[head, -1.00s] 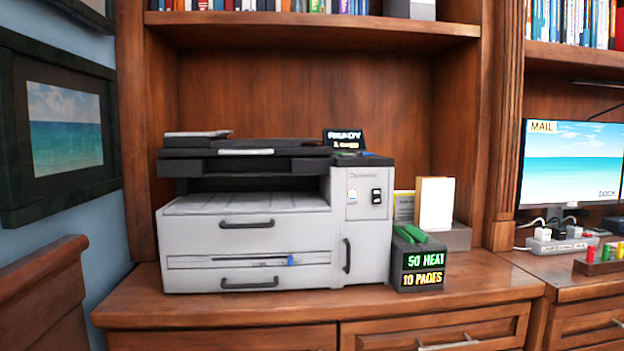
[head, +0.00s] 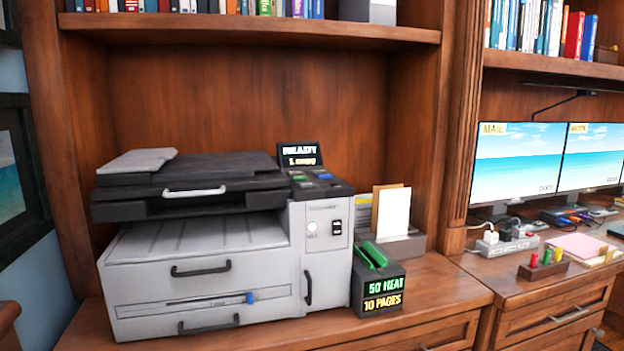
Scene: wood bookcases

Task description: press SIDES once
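A grey and black printer (head: 200,262) stands on the wooden desk under the shelf. Its dark top control panel (head: 322,190) has small green and blue buttons, whose labels are too small to read, so I cannot tell which is SIDES. A small lit display (head: 300,156) stands behind the panel; its lower line seems to read "1", and the rest is unclear. The front face below has a lit round white button (head: 312,228) and a black switch (head: 336,227). Neither of my grippers is in view.
A black box (head: 378,286) with green parts on top, lit "50 HEAT" and "10 PAGES", stands right of the printer. Behind it is a paper holder (head: 404,244). Two monitors (head: 518,165), a power strip (head: 502,246) and a peg block (head: 543,268) are further right.

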